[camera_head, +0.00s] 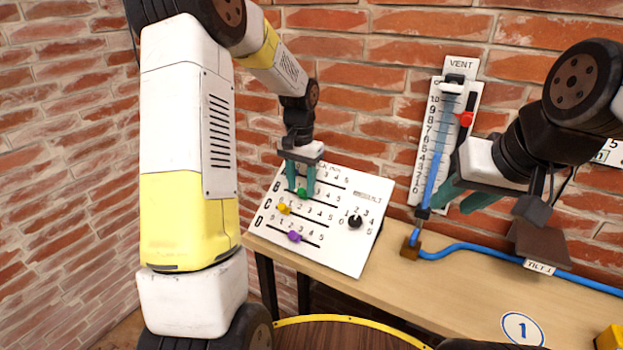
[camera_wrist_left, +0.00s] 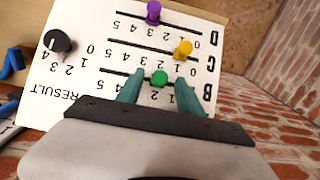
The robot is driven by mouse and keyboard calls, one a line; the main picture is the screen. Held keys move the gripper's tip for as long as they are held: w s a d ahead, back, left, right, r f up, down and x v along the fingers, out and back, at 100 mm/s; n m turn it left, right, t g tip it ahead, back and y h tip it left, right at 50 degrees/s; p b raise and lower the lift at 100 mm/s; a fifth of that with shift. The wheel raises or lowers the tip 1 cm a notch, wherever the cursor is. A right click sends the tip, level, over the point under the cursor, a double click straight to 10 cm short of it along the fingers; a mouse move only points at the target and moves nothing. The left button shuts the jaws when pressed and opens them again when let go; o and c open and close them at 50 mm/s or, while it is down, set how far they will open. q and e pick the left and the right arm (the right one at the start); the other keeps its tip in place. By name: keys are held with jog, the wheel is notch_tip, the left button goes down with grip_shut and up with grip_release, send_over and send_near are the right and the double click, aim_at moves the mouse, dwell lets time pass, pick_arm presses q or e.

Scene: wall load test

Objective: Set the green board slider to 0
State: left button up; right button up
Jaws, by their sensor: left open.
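The green slider knob (camera_head: 303,192) sits on track B of the white sloped board (camera_head: 345,258). In the left wrist view the green knob (camera_wrist_left: 159,78) lies between the two teal fingers of my left gripper (camera_wrist_left: 158,90), with a gap on each side. The B scale is partly hidden by the fingers, so its exact reading is unclear; the knob is off the 0 end beside the letter B. In the head view my left gripper (camera_head: 301,184) points down at the board, open. My right gripper (camera_head: 464,198) is open and empty before the vent gauge.
A yellow knob (camera_head: 284,208) on track C and a purple knob (camera_head: 294,236) on track D are close by. A black dial (camera_head: 355,221) is on the board's right. A blue hose (camera_head: 470,247) crosses the wooden table (camera_head: 440,285) below the vent gauge (camera_head: 428,140).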

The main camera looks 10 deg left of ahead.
pick_arm(q)
jog(key=shift+f, duration=0.3)
grip_shut()
dwell(1.3)
